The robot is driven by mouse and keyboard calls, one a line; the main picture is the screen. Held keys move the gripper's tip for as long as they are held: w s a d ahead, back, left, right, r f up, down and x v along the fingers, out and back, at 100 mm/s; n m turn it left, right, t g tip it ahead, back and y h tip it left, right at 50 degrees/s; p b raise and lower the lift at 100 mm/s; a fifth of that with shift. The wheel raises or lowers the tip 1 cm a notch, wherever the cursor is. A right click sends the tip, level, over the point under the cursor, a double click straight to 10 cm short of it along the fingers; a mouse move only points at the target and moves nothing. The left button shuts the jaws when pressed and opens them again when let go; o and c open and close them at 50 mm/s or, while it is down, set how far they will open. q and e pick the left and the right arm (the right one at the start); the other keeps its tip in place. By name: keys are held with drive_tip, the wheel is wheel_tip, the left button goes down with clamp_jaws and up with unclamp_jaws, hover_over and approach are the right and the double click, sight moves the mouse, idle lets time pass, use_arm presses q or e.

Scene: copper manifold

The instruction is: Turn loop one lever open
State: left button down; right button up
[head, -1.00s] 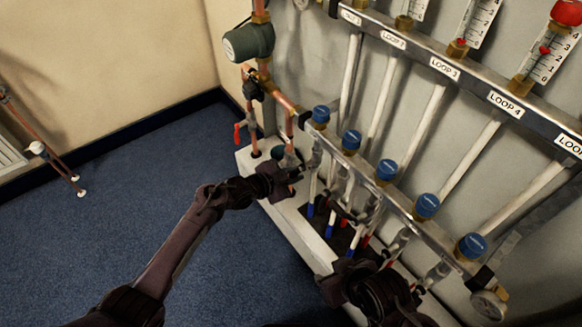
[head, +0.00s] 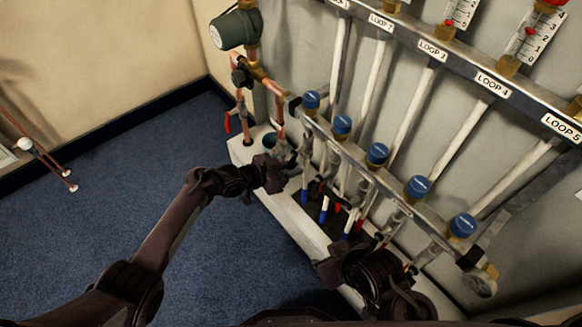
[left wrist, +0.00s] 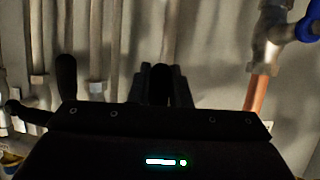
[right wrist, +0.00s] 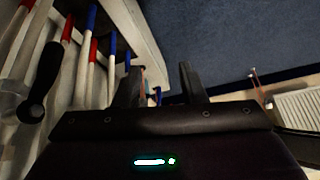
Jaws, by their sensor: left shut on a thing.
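My left gripper (head: 276,172) is at the lower manifold bar's left end, just below the leftmost blue cap (head: 311,99), which is in line with loop one. In the left wrist view its dark fingers (left wrist: 160,84) are close together, shut on a slim dark handle, which looks like the loop one lever; the fingers and the gripper body hide most of it. Another black lever (left wrist: 66,78) stands upright to the left. My right gripper (head: 326,268) is lower, in front of the manifold's right part. Its fingers (right wrist: 160,86) are apart and empty, beside a black lever (right wrist: 44,85).
A white ledge (head: 290,225) runs below the manifold. Red and blue marked pipes (right wrist: 92,50) drop beside my right gripper. A green pump (head: 236,28) and copper pipes stand at the left end, with a red handle (head: 228,122).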

use_arm(q)
drive_tip(key=c, duration=1.3)
unclamp_jaws()
drive_tip(key=shift+c, duration=0.2)
